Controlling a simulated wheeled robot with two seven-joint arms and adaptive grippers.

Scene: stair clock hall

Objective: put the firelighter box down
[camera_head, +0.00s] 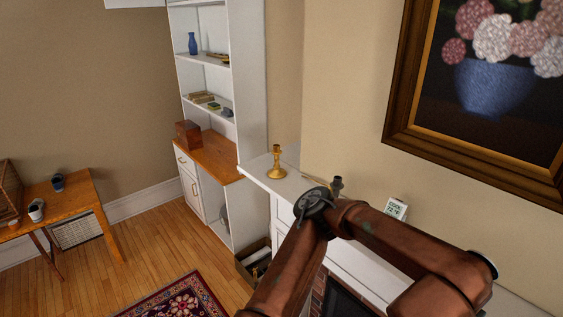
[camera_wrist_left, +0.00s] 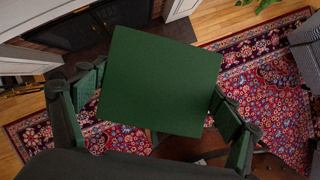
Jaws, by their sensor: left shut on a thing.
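The firelighter box (camera_wrist_left: 160,82) shows in the left wrist view as a plain dark green block. My left gripper (camera_wrist_left: 155,92) is shut on it, with one finger at each side of it. The box is held above the patterned rug (camera_wrist_left: 272,95), and it hides part of the floor and the hearth behind it. The head view shows neither the box nor my left gripper's fingers. My right gripper is in neither view.
A basket (camera_head: 245,266) stands on the floor beside the fireplace. An orange-brown table (camera_head: 75,196) stands at left.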

